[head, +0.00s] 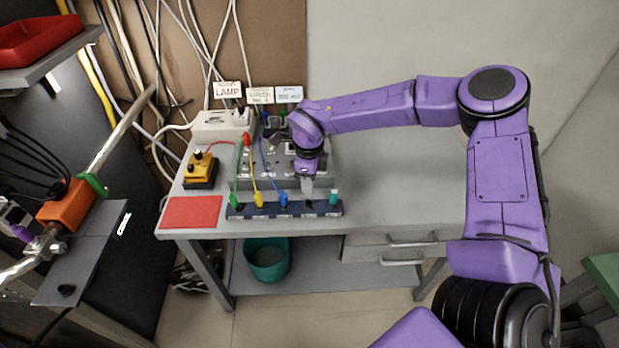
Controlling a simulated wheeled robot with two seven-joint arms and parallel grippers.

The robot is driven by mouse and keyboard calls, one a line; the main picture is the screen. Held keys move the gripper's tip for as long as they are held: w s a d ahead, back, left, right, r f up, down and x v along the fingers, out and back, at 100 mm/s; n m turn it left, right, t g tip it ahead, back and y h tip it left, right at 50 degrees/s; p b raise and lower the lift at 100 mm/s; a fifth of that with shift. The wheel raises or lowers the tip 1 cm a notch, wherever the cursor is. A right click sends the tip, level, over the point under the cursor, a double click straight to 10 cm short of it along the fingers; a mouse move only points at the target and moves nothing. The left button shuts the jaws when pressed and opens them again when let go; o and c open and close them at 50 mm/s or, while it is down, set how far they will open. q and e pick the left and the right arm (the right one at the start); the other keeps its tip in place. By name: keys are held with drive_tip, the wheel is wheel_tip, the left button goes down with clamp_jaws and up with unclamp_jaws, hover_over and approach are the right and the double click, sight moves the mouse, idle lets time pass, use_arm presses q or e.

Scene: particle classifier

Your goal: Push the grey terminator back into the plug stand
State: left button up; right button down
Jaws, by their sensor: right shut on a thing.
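The plug stand (272,212) is a long dark-blue strip along the front edge of the grey table. Green (234,199), yellow (258,199) and blue (284,200) plugs stand in it, and a teal plug (333,198) is at its right end. My right gripper (307,187) points down over the stand, between the blue and teal plugs. It is shut on a small grey piece, which I take as the grey terminator; the fingers mostly hide it. I cannot tell whether its lower end touches the stand. My left gripper is not in view.
A grey instrument box (322,152) with cables stands behind the stand. A yellow box (200,170) and a red mat (191,212) lie to the left. Signs (227,90) stand at the back. The table's right side (410,185) is clear.

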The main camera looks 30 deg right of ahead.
wheel_tip(320, 180, down, 2)
drive_tip(key=shift+f+b, duration=0.15)
drive_tip(key=shift+b, duration=0.3)
drive_tip(key=shift+p, duration=0.3)
idle(0.5)
drive_tip(key=shift+p, duration=0.35)
idle(0.4)
drive_tip(key=shift+f+b, duration=0.95)
drive_tip(key=shift+f, duration=0.55)
drive_tip(key=c, duration=0.9)
unclamp_jaws()
